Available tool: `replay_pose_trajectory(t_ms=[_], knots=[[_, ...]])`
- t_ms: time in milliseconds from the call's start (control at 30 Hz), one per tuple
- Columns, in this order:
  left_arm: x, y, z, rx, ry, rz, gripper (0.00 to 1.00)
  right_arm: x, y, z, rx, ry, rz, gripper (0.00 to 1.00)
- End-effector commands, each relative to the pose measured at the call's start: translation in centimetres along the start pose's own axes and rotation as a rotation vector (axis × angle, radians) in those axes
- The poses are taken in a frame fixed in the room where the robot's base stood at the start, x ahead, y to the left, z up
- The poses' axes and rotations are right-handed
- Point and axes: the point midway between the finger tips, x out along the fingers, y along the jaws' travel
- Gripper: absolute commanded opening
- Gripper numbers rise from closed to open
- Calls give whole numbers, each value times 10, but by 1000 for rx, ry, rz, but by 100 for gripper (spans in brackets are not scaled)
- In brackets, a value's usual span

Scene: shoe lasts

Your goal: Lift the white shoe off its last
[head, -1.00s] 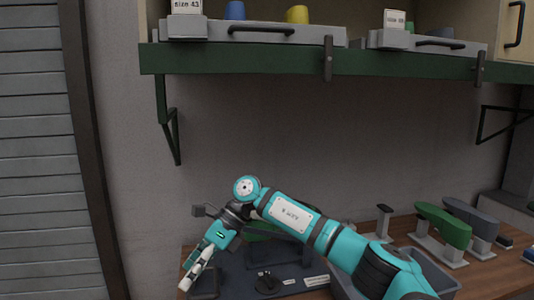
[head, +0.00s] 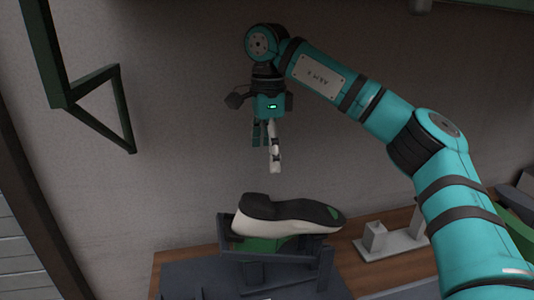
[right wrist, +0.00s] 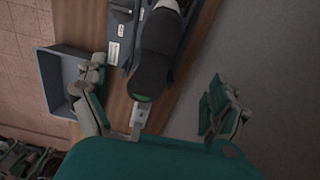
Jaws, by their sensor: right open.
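The white shoe (head: 270,223) lies sole up on a dark stand (head: 270,258), its black sole on top and its white side facing me. Some green shows beneath it, probably the last; most of the last is hidden. In the right wrist view the black sole (right wrist: 157,60) shows between the two fingers. My right gripper (head: 267,160) is open and empty, pointing down above the shoe and apart from it. In the right wrist view its fingers (right wrist: 165,118) are spread wide. My left gripper is in neither view.
A grey bin (right wrist: 62,75) stands beside the stand in the right wrist view. A grey post on a base (head: 375,238) stands on the wooden bench (head: 395,277) to the right. A green wall bracket (head: 100,85) is at the upper left.

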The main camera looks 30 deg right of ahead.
Motion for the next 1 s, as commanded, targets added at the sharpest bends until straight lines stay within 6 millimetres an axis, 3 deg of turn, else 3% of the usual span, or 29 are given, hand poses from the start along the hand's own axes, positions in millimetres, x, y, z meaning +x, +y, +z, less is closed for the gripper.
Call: replay_pose_trajectory(t_ms=[167,800,1000], knots=[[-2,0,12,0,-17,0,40,17,0,-2,0,5,2,96],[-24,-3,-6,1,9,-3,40,139,1,-2,1,3,4,96],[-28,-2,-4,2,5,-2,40,164,0,-1,2,3,2,96]])
